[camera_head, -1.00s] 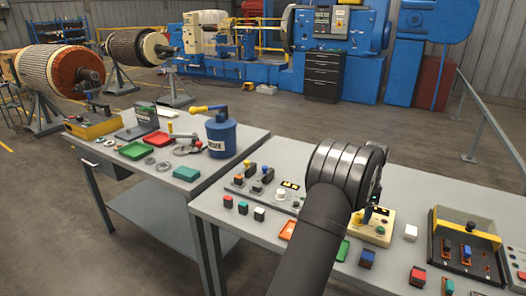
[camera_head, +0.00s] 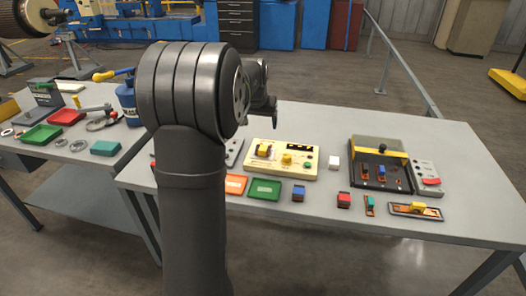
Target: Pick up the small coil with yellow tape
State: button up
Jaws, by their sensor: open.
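A small yellow-topped piece (camera_head: 417,206) lies on a flat dark and copper-coloured base near the front right of the right table. It looks like the coil with yellow tape, but it is too small to be sure. Another small yellow block (camera_head: 263,149) sits on the cream control panel (camera_head: 302,170). My gripper (camera_head: 274,118) shows only as a small dark part behind my arm, above the back of the table near the cream panel. It is open and apart from both yellow pieces. My arm hides most of it.
Blue (camera_head: 298,193), red (camera_head: 344,200) and teal (camera_head: 370,204) small pieces lie along the front. Orange (camera_head: 235,184) and green (camera_head: 265,189) trays lie left of them. A black stand with a yellow bar (camera_head: 379,149) stands behind. The table's back right is clear.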

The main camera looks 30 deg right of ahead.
send_over(263, 148)
jog(key=s+a, duration=0.2)
jog(key=s, duration=0.1)
jog(key=f, duration=0.9)
jog(key=shift+w+d+f, duration=0.1)
jog(key=shift+w+f, duration=0.15)
jog(key=shift+f, duration=0.1)
jog(key=shift+w+x, duration=0.1)
jog(key=shift+x, duration=1.4)
jog(key=shift+w+x, duration=0.15)
jog(key=shift+x, duration=1.4)
jog(key=c, duration=1.2)
jog(key=shift+r, duration=0.1)
